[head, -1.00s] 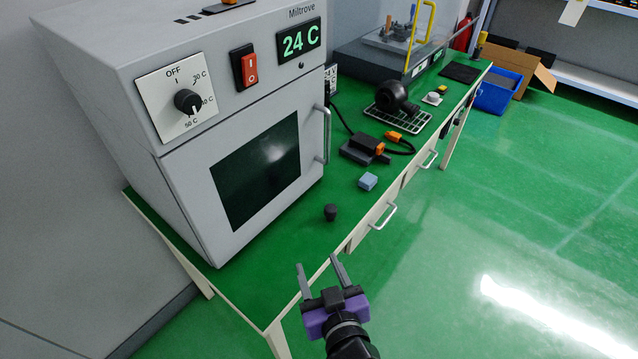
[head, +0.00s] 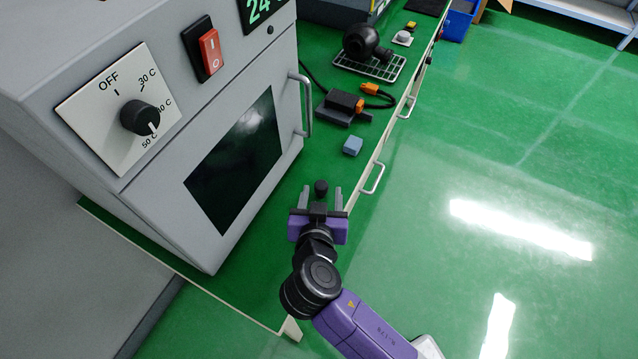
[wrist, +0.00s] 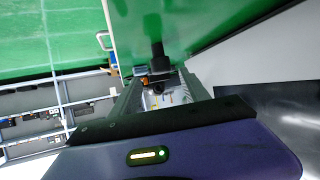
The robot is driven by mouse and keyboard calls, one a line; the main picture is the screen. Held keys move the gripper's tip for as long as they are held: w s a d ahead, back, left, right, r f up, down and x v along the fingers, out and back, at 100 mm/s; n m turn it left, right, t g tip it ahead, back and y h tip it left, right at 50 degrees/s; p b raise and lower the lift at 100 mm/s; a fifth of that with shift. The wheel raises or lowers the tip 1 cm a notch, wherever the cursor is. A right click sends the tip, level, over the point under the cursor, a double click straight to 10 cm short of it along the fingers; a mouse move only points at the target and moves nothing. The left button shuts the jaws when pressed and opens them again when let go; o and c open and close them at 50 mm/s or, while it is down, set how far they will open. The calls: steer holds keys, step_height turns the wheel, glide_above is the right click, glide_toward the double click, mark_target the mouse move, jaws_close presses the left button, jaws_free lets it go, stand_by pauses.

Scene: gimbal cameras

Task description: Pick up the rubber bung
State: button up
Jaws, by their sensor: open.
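The rubber bung (head: 321,186) is a small dark stopper standing on the green bench in front of the oven-like cabinet. My gripper (head: 321,194) is open, with its two grey fingers pointing along the bench toward the bung. In the head view the bung appears between the fingertips. In the wrist view the bung (wrist: 157,49) shows as a dark upright shape beyond the fingers, roughly centred between them. The wrist picture is upside down, with the bench at the top. I cannot tell whether either finger touches the bung.
The grey cabinet (head: 165,190) with its door handle (head: 303,105) stands close on the left.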

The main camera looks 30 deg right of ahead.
mark_target(322, 181)
steer(key=shift+x, duration=1.45)
steer(key=p+x, duration=0.1)
steer(key=x, duration=0.4)
steer(key=shift+w+a+p, duration=0.1)
steer(key=shift+a+p, duration=0.15)
steer(key=shift+p, duration=0.1)
jaws_close()
